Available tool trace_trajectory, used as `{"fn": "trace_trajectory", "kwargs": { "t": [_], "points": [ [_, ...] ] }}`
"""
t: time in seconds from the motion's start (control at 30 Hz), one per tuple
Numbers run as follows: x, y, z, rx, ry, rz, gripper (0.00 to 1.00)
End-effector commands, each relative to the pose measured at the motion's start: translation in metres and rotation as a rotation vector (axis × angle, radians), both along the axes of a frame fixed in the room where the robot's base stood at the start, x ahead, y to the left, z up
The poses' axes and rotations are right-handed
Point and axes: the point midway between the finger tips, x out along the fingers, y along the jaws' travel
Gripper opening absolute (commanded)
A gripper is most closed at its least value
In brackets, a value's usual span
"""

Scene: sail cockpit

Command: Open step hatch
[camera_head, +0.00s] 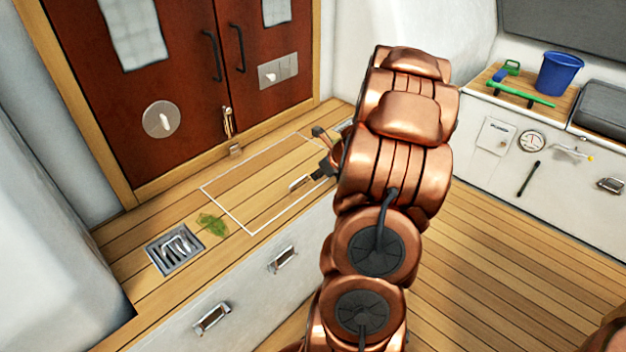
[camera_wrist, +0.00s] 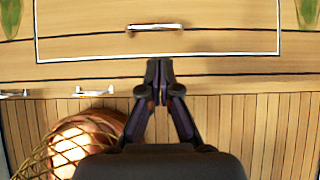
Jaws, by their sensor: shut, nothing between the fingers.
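The step hatch (camera_head: 255,190) is a wooden panel outlined in white on the step in front of the doors. It lies flat and closed. Its handle (camera_head: 300,183) is a small pale metal bar near the front edge. In the wrist view the hatch (camera_wrist: 90,42) spans the top and its handle (camera_wrist: 155,27) lies just beyond my fingertips. My gripper (camera_wrist: 159,66) is shut and empty, apart from the handle. In the head view my gripper (camera_head: 327,165) shows at the hatch's right part, partly hidden by my copper arm.
Two dark red doors (camera_head: 180,80) stand behind the step. A drain grate (camera_head: 175,250) and a green leaf (camera_head: 211,224) lie left of the hatch. Drawer handles (camera_head: 212,319) line the step's front. A blue bucket (camera_head: 558,74) stands on the right counter. The wooden floor (camera_head: 490,270) is clear.

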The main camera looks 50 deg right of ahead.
Motion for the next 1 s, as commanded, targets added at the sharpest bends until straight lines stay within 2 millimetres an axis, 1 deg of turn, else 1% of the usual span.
{"fn": "trace_trajectory", "kwargs": {
  "t": [0.03, 0.3, 0.5, 0.7, 1.0],
  "points": [
    [0.004, 0.001, -0.008, 0.002, 0.001, 0.003, 0.0],
    [0.03, 0.001, -0.045, 0.002, 0.004, 0.004, 0.0],
    [0.045, 0.0, -0.062, 0.001, 0.002, 0.004, 0.0],
    [0.052, 0.0, -0.069, -0.001, 0.002, 0.006, 0.0],
    [0.052, 0.0, -0.069, -0.001, 0.001, 0.005, 0.0]
  ]
}}
